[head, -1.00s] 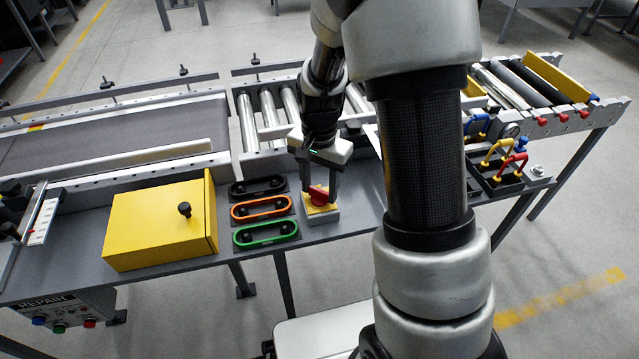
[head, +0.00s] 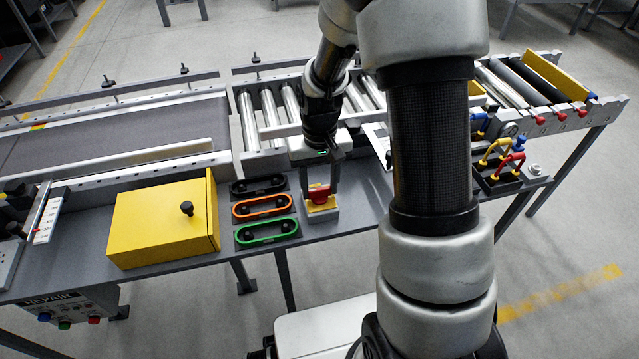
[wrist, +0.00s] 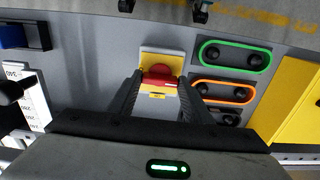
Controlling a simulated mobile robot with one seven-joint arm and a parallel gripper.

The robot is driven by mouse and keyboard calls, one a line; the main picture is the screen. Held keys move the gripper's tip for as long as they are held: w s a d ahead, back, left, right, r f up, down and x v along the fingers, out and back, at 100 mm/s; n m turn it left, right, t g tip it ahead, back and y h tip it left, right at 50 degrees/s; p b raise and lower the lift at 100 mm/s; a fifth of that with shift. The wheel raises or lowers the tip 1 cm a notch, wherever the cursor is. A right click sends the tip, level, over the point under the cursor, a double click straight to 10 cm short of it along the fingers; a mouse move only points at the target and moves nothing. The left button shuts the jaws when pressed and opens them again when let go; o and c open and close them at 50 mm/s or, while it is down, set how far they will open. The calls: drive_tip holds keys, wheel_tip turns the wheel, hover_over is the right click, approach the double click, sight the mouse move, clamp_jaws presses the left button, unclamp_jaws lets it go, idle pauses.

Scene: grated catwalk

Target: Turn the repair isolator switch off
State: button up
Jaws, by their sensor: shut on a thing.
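The repair isolator switch (head: 319,208) is a small yellow box with a red rotary handle (head: 319,194), on the grey bench top near its front edge. In the wrist view the red handle (wrist: 158,78) lies crosswise between the two fingers, on the yellow face. My gripper (head: 319,190) reaches down from above and is shut on the red handle. The fingers stand on either side of the handle in the wrist view (wrist: 160,88). The exact contact at the fingertips is partly hidden.
Black, orange (head: 262,206) and green (head: 265,232) oval loops lie just left of the switch. A yellow box (head: 160,228) with a black knob stands further left. Conveyor rollers (head: 268,115) run behind. A rack with red and yellow padlocks (head: 500,165) sits to the right.

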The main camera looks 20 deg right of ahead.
sight(319, 189)
idle(0.6)
drive_tip(key=o, duration=1.1)
drive_tip(key=shift+c, duration=0.2)
wheel_tip(319, 189, up, 18)
drive_tip(key=p, duration=0.3)
drive_tip(key=shift+f+p, duration=0.25)
drive_tip(key=shift+p, duration=0.1)
